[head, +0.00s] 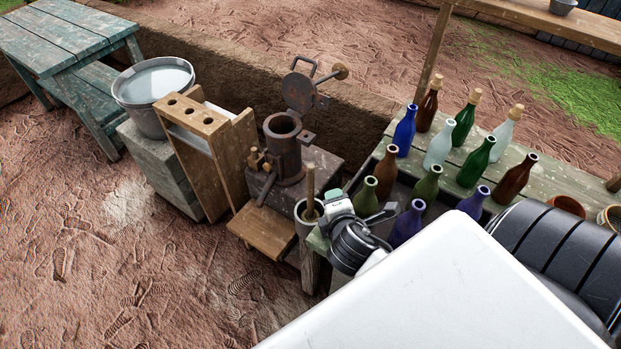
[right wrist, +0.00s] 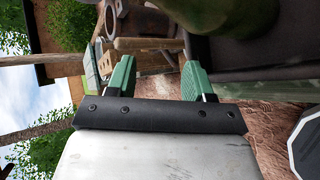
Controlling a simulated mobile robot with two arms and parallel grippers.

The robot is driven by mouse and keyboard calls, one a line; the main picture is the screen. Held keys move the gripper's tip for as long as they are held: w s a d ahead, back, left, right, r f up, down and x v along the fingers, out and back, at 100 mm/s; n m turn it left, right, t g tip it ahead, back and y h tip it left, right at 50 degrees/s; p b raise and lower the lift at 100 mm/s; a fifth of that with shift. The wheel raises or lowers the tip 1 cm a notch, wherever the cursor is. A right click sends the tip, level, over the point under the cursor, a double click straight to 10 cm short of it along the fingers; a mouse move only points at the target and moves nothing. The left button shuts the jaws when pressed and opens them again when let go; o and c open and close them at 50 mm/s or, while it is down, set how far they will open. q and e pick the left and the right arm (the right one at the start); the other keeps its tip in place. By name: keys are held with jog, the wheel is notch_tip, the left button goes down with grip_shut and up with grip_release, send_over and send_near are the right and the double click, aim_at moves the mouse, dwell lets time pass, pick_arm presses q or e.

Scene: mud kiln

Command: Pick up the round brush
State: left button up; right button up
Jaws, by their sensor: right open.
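An upright wooden handle (head: 310,180) stands in a grey pot (head: 301,226); its lower end is hidden inside, so I cannot see bristles or confirm that it is the round brush. My right gripper (head: 324,216) is just right of the pot, partly covered by its own wrist. In the right wrist view, its green fingers (right wrist: 157,66) are apart with nothing between them. A wooden handle (right wrist: 148,43) shows just beyond the fingertips, across the gap. My left gripper is not in view.
Several bottles (head: 470,157) stand close to the right on a plank table. An iron press (head: 284,148) and a wooden rack (head: 226,165) stand behind and left of the pot. A water bucket (head: 153,90) sits on blocks. Bare ground is open at the left.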

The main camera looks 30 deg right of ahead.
aim_at(312, 173)
jog(key=w+r+n+t+y, duration=0.1)
jog(key=w+r+n+t, duration=0.55)
jog(key=n, duration=1.15)
jog(key=shift+t+y, duration=0.35)
jog(key=shift+y, duration=0.05)
jog(key=f+b, duration=0.1)
jog(key=f, duration=0.2)
jog(key=w+f+b, duration=0.1)
jog(key=f, duration=0.2)
jog(key=f+b, duration=0.2)
jog(key=f, duration=0.1)
jog(key=shift+w+d, duration=0.35)
jog(key=shift+w+d+r+p, duration=0.15)
jog(key=shift+w+r+p, duration=0.1)
jog(key=shift+w+p, duration=0.25)
jog(key=shift+x, duration=3.25)
jog(key=shift+f, duration=0.1)
grip_shut()
